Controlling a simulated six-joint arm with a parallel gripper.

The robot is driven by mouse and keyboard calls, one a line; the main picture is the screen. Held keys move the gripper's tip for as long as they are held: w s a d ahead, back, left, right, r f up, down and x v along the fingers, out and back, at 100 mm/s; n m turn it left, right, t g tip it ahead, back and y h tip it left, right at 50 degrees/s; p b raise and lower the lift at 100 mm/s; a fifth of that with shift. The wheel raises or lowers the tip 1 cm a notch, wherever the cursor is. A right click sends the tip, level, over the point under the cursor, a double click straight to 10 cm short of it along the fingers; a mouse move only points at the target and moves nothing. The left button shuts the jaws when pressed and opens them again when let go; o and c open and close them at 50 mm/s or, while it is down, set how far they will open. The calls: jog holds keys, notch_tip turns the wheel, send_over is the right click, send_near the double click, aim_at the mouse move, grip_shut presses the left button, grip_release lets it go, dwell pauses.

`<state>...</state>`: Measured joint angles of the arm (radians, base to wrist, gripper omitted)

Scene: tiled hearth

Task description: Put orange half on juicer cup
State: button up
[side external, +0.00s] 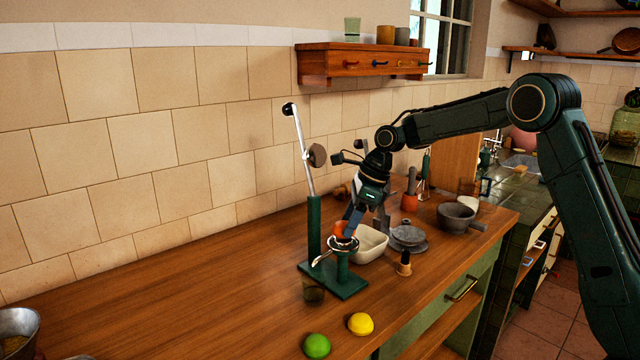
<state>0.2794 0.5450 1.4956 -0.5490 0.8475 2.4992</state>
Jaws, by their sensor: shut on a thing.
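The juicer stands on the wooden counter, with a green base and post (314,235) and a long lever raised up. Its metal juicer cup (343,244) sits on a short green pillar at the front. My gripper (350,228) points down over the cup and is shut on the orange half (340,229). The orange half is at the cup, just above it or touching it; I cannot tell which. The fingers partly hide the fruit.
A lime (316,345) and a lemon (360,324) lie at the front edge. The left counter is mostly clear.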

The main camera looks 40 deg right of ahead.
jog(key=shift+f, duration=0.75)
jog(key=shift+f, duration=0.15)
jog(key=o, duration=0.9)
jog(key=shift+o, duration=0.2)
jog(key=v, duration=1.2)
jog(key=shift+s, duration=0.1)
